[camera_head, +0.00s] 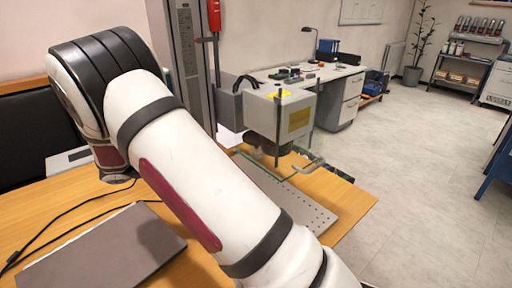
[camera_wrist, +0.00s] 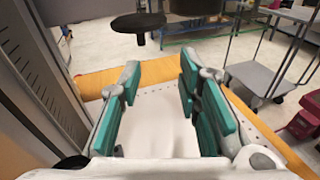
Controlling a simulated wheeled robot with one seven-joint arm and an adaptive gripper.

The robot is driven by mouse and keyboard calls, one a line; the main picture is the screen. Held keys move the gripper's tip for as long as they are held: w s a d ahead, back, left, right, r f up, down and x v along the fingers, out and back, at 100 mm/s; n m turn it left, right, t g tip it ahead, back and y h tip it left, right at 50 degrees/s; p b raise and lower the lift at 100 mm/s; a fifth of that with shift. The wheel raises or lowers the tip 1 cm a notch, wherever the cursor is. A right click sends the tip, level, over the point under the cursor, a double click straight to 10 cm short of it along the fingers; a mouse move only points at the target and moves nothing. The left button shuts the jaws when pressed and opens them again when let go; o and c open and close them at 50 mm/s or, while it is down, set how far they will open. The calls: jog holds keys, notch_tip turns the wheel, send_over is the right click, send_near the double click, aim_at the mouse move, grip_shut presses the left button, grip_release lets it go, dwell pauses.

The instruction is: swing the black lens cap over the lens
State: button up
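The black lens cap (camera_wrist: 138,22) is a flat round disc at the top of the wrist view, with a small stub hanging below it. The dark lens (camera_wrist: 195,6) is cut by the top edge, to the right of the cap. The cap sits beside the lens, not under it. In the head view, dark parts (camera_head: 270,147) show under the laser marker's grey head (camera_head: 282,112), too small to tell cap from lens. My gripper (camera_wrist: 160,75) is open and empty, its teal-padded fingers below the cap and lens in the picture. My arm hides it in the head view.
A perforated plate (camera_head: 285,195) lies on the wooden table (camera_head: 352,203) under the marker head. The marker's grey column (camera_wrist: 35,80) stands close on the left in the wrist view. A closed laptop (camera_head: 105,250) lies at front left. A grey cart (camera_wrist: 262,75) stands beyond.

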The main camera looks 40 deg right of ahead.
jog(key=shift+n+h, duration=0.6)
jog(key=shift+h, duration=0.2)
jog(key=x, duration=0.4)
jog(key=w+f+x, duration=0.1)
jog(key=x, duration=0.3)
jog(key=w+f+x, duration=0.1)
jog(key=x, duration=0.4)
jog(key=shift+w+d, duration=0.25)
jog(key=shift+d, duration=0.2)
grip_shut()
